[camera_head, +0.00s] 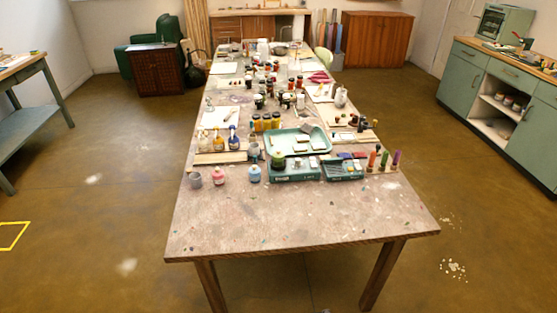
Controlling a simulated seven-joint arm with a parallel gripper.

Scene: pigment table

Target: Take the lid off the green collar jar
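Three small jars stand in a row near the front left of the long table (300,215): a grey one (195,180), a pink one (218,178) and a blue one (254,175). A dark jar-like item with green on it (278,160) stands behind the blue one, by the left end of the green tray (325,150). The view is too small to tell which jar has a green collar, or how its lid sits. My gripper is not in view.
Two teal boxes (295,175) sit in front of the tray. Yellow jars (266,125) and many bottles crowd the table behind. The front part of the tabletop is clear.

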